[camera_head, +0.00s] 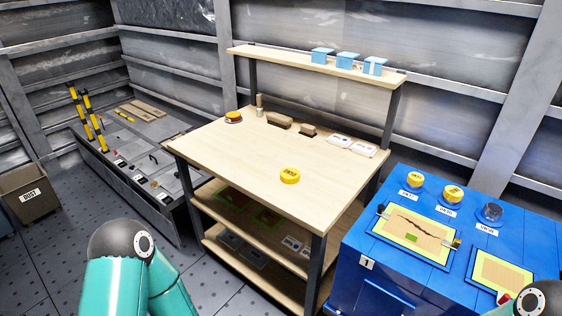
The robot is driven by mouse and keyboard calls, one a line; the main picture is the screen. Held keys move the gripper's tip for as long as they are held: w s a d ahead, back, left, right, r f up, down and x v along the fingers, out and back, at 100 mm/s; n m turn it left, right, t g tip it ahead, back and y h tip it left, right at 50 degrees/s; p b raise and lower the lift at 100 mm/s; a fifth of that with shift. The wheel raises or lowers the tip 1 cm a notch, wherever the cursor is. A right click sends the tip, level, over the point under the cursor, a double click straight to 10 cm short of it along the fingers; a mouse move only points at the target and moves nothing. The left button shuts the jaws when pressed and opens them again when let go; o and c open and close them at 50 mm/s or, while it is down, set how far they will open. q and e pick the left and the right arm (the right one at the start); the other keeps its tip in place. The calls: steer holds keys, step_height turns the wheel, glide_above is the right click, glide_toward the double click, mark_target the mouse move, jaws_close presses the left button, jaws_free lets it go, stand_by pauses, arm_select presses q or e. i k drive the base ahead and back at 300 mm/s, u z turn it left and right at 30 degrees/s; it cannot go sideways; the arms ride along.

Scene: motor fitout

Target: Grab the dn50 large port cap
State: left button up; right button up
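A yellow round cap (289,175) with dark lettering too small to read surely lies on the wooden workbench (240,160), right of its middle. Two more yellow caps stand on the blue cabinet at the right, a smaller one (415,180) and a larger one (452,194). A dark round piece (491,212) stands beside them. White labels lie in front of these three. I cannot surely read which one is marked DN50. Only parts of my teal arms show at the bottom left and the bottom right corner; neither gripper is in view.
The blue cabinet (375,270) stands close to the bench's right side and holds green-edged panels. A shelf (300,62) with several light-blue boxes rises behind the bench. A red-and-yellow item (233,117) sits at the bench's left corner. The front bench top is mostly clear.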

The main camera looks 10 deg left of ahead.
mark_target(289, 176)
steer(key=u, duration=0.4)
steer(key=i, duration=1)
steer(key=u, duration=0.65)
steer(key=k, duration=0.75)
steer(key=u, duration=0.2)
steer(key=i, duration=0.8)
